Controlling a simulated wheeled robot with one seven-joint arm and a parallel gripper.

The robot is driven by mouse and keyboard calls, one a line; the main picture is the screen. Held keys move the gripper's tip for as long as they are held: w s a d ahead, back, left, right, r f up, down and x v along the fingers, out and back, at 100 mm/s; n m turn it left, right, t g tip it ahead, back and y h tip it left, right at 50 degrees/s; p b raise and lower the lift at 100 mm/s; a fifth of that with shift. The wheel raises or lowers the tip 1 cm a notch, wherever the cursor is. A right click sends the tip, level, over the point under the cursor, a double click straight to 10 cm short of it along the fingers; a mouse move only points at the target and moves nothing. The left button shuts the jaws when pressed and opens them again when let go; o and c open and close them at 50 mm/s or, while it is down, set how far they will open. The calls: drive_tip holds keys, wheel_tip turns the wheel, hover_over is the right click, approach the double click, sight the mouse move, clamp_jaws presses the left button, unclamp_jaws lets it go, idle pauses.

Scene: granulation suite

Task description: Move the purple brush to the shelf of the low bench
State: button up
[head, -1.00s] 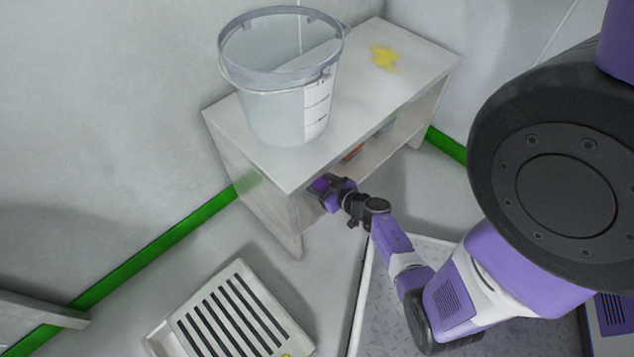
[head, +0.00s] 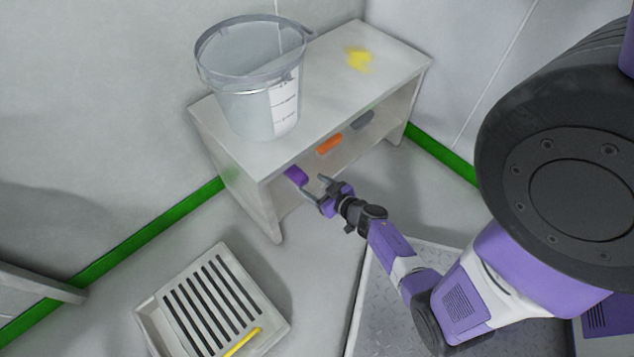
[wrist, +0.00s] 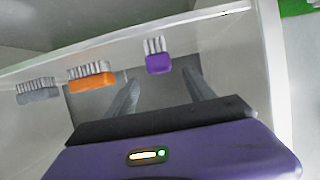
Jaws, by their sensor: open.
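The purple brush (head: 295,175) lies on the shelf of the low bench (head: 410,62), near the bench's left end. In the wrist view the purple brush (wrist: 158,62) shows its pale bristles pointing away from me. My gripper (head: 312,184) is open just in front of the shelf. In the wrist view its two fingers (wrist: 162,92) point toward the brush, which lies beyond the tips and between their lines. Nothing is between the fingers.
An orange brush (head: 329,143) and a grey brush (head: 362,120) lie further right on the same shelf. A clear bucket (head: 240,100) and a yellow spill (head: 358,58) are on the bench top. A slatted tray (head: 170,318) with a yellow item (head: 243,342) stands on the floor.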

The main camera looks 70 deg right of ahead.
drive_tip(key=s+a+r+n+t+y, duration=0.1)
drive_tip(key=s+a+r+n+t, duration=0.15)
drive_tip(key=a+r, duration=0.6)
drive_tip(key=s+a+r+n+t+y, duration=0.1)
drive_tip(key=s+a+r+n+y, duration=0.15)
drive_tip(key=a+r, duration=0.6)
drive_tip(key=s+a+r+y, duration=0.2)
drive_tip(key=s+a+r, duration=0.1)
drive_tip(key=a+r, duration=0.4)
drive_tip(key=s+a+r+n+y, duration=0.1)
drive_tip(key=s+a+r, duration=0.3)
drive_tip(key=a+r, duration=0.4)
wheel_tip(320, 180, up, 3)
drive_tip(key=shift+s+a+f+y, duration=0.1)
drive_tip(key=shift+s+a+y, duration=0.05)
drive_tip(key=shift+a+y, duration=0.2)
wheel_tip(320, 180, up, 32)
drive_tip(key=p, duration=3.1)
drive_tip(key=shift+f+p, duration=0.25)
drive_tip(key=shift+p, duration=0.15)
